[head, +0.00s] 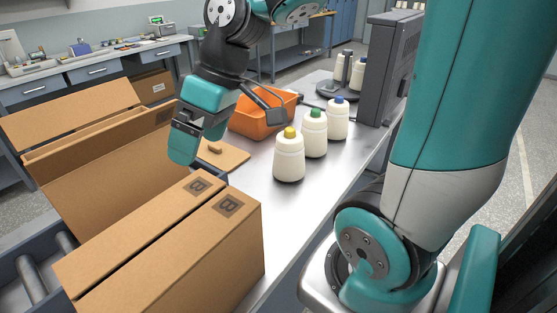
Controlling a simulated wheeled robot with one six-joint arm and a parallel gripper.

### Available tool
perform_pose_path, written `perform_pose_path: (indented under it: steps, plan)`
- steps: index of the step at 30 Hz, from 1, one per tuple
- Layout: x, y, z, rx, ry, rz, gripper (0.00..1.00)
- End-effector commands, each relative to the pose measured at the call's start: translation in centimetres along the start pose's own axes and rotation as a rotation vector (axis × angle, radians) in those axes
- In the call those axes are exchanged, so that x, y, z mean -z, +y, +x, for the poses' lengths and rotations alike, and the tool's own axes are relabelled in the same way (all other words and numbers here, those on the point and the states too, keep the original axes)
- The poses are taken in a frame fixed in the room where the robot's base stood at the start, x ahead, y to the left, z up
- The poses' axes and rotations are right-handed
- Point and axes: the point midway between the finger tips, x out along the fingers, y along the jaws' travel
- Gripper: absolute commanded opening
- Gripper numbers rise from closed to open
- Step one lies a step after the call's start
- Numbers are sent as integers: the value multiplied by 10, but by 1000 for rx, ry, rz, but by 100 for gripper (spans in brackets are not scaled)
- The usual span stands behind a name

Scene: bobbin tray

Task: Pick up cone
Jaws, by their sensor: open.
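Two pale items that look like thread cones stand upright on a dark round-based stand at the back of the table. One cone (357,72) is partly cut off by the dark grey box beside it, and the other cone (339,68) stands to its left. The dark stand (338,89) is under them. My gripper (199,146) hangs at the left of the table, over the area by the open cardboard box. It is open, nothing shows between its fingers, and it is well apart from the cones.
Three white bottles with yellow (289,158), green (314,136) and blue (337,121) caps stand mid-table. An orange bin (262,120) is behind my gripper. A dark grey box (385,75) stands at right. The table's front is clear.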

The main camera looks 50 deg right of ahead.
Motion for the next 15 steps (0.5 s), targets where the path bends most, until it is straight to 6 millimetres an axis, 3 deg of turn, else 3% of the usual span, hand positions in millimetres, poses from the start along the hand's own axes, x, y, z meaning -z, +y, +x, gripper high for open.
perform_pose_path:
  steps: [1,3,5,6,9,12,15]
  plan:
    - [0,43,-3,-31,37,41,100]
    - [-6,96,-16,-73,86,64,100]
    - [-18,140,-28,-113,125,82,100]
    - [-29,168,-37,-142,148,91,100]
    - [-64,226,-60,-214,195,112,100]
    - [-100,267,-79,-275,224,125,100]
    - [-129,290,-92,-318,238,133,100]
